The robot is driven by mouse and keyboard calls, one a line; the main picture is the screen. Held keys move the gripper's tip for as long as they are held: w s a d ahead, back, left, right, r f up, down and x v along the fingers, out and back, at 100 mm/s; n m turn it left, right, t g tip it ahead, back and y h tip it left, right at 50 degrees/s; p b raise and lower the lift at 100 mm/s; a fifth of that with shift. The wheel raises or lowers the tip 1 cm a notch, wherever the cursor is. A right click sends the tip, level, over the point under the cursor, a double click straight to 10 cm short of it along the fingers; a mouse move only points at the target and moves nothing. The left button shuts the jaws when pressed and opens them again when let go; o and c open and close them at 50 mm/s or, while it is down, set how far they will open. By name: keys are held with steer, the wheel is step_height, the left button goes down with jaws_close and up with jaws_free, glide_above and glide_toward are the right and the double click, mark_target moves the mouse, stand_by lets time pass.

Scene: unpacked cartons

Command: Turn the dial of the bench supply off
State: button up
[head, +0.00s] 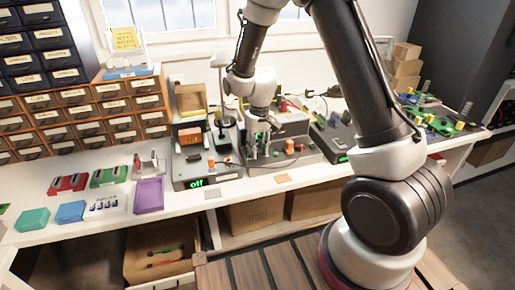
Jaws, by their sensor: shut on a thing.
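My gripper (257,145) points down at the middle bench unit (288,163), at its left part. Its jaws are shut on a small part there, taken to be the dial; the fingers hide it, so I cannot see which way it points. The middle unit has a red knob or post on its front. To its left stands a grey unit (225,171) with a green display (196,183) that seems to read "off". A third dark unit (338,140) stands to the right. No readable label tells which unit is the bench supply.
Drawer cabinets (85,118) stand at the back left. A purple tray (149,194), a teal box (33,220) and a blue box (70,212) lie on the left bench. Green circuit boards (440,122) lie at the right. Cartons (253,213) stand under the bench.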

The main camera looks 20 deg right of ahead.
steer(key=shift+n, duration=1.9)
steer(key=shift+w, duration=0.1)
steer(key=shift+c, duration=0.2)
steer(key=o, duration=1.1)
steer(key=shift+c, duration=0.2)
step_height(320, 180, up, 12)
steer(key=shift+d, duration=0.2)
steer(key=shift+w, duration=0.1)
